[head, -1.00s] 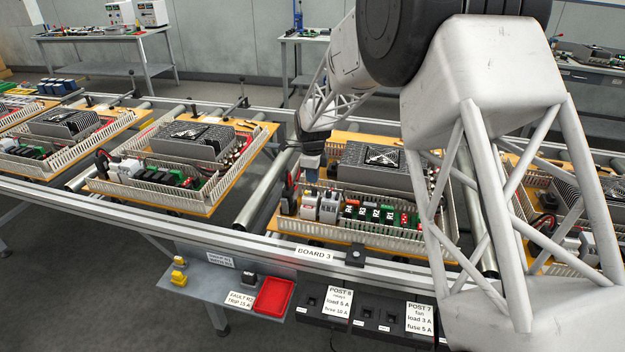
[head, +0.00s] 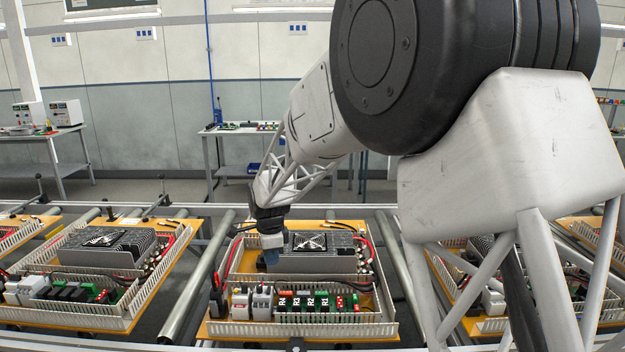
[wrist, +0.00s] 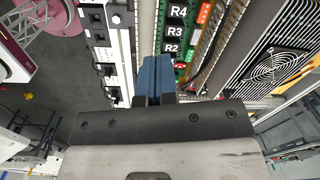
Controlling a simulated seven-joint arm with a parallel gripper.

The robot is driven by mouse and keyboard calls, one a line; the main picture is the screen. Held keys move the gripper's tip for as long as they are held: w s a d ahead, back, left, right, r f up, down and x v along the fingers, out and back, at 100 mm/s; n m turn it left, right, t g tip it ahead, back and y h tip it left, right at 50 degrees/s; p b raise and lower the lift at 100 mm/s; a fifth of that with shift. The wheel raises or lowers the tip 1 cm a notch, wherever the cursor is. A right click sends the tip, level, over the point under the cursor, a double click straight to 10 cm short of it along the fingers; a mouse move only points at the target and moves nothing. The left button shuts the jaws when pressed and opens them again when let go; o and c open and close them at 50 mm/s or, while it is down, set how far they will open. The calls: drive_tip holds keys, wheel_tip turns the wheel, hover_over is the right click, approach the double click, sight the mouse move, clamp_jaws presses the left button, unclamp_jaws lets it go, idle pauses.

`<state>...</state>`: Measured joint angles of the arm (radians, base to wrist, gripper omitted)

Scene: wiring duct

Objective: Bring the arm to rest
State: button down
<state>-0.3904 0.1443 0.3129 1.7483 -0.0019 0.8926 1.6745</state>
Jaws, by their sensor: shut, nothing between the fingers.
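My gripper (head: 271,257) is above the left part of the middle board (head: 215,328), near the left end of the grey finned power unit (head: 322,262). In the wrist view its blue fingertips (wrist: 153,78) are together with nothing between them. Beyond them in that view are the relay blocks labelled R4, R3 and R2 (wrist: 175,32), and the fan of the power unit (wrist: 275,68) lies to the right. I cannot tell how high the fingertips are above the board.
A white slotted duct (head: 340,329) edges the board's front. A similar board (head: 100,322) lies to the left and another (head: 573,225) to the right, all on the roller conveyor (head: 197,277). Workbenches (head: 238,130) stand behind, by the wall.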

drive_tip(key=s+d+r+n+t, duration=0.1)
drive_tip(key=s+d+r+n, duration=0.2)
drive_tip(key=s+d+r, duration=0.5)
drive_tip(key=s+d+r+n, duration=0.4)
drive_tip(key=s+d, duration=0.7)
drive_tip(key=s+d+n, duration=0.3)
drive_tip(key=s+d, duration=0.2)
drive_tip(key=s, duration=0.7)
drive_tip(key=s+d+f+n+t, duration=0.1)
drive_tip(key=s+d+n, duration=0.3)
drive_tip(key=s, duration=0.7)
drive_tip(key=shift+s+d+f, duration=0.15)
drive_tip(key=shift+s+d, duration=0.2)
drive_tip(key=shift+d, duration=0.7)
